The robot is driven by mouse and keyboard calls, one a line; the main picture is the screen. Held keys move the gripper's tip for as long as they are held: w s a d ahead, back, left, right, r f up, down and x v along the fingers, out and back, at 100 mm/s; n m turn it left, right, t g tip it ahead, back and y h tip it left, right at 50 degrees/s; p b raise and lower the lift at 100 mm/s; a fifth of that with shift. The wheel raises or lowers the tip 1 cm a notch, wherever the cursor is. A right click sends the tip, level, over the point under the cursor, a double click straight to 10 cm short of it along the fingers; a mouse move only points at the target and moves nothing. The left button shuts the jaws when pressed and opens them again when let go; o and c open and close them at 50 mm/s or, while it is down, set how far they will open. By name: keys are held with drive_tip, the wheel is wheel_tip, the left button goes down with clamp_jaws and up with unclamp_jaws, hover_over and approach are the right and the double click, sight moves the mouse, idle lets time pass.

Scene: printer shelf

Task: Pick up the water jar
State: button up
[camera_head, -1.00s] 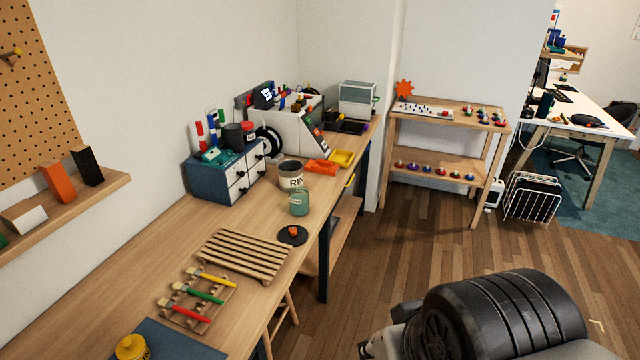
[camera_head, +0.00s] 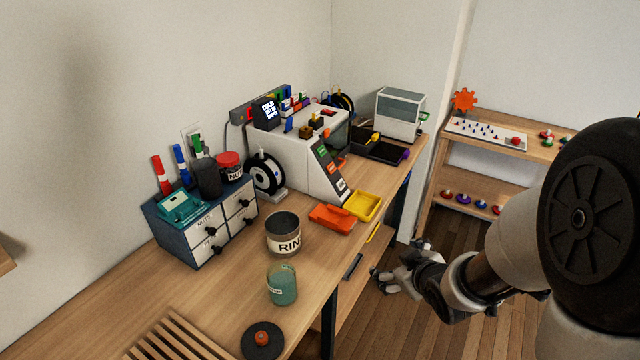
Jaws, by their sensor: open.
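The water jar looks to be the translucent green jar (camera_head: 282,287) with a small white label, upright near the front edge of the wooden bench (camera_head: 225,300). A larger grey pot (camera_head: 284,240) with a "RIN" label stands just behind it. My gripper (camera_head: 384,275) is beyond the bench edge, to the right of the jar and apart from it. It is open and empty, low beside the bench, with its fingers pointing left.
A black disc with an orange knob (camera_head: 262,340) and a slatted rack (camera_head: 175,340) lie in front. An orange tray (camera_head: 332,218), a yellow tray (camera_head: 362,206), a drawer box (camera_head: 205,222) and a white machine (camera_head: 300,150) stand behind.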

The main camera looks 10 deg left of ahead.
drive_tip(key=a+f+n+y, duration=0.1)
drive_tip(key=a+f+y, duration=0.1)
drive_tip(key=a+f, duration=0.15)
drive_tip(key=t+y, duration=0.2)
drive_tip(key=y, duration=0.7)
approach(291, 294)
drive_tip(key=b+x, duration=0.2)
drive_tip(key=x, duration=0.6)
drive_tip(key=shift+w+d+r, duration=0.15)
drive_tip(key=shift+w+d, duration=0.05)
drive_tip(key=shift+w, duration=0.05)
drive_tip(key=x, duration=0.2)
drive_tip(key=b+x, duration=0.1)
drive_tip(key=x, duration=0.1)
drive_tip(key=shift+s+a, duration=0.15)
drive_tip(key=shift+a, duration=0.25)
drive_tip(key=shift+w+a, duration=0.2)
drive_tip(key=shift+w, duration=0.1)
drive_tip(key=c, duration=1.5)
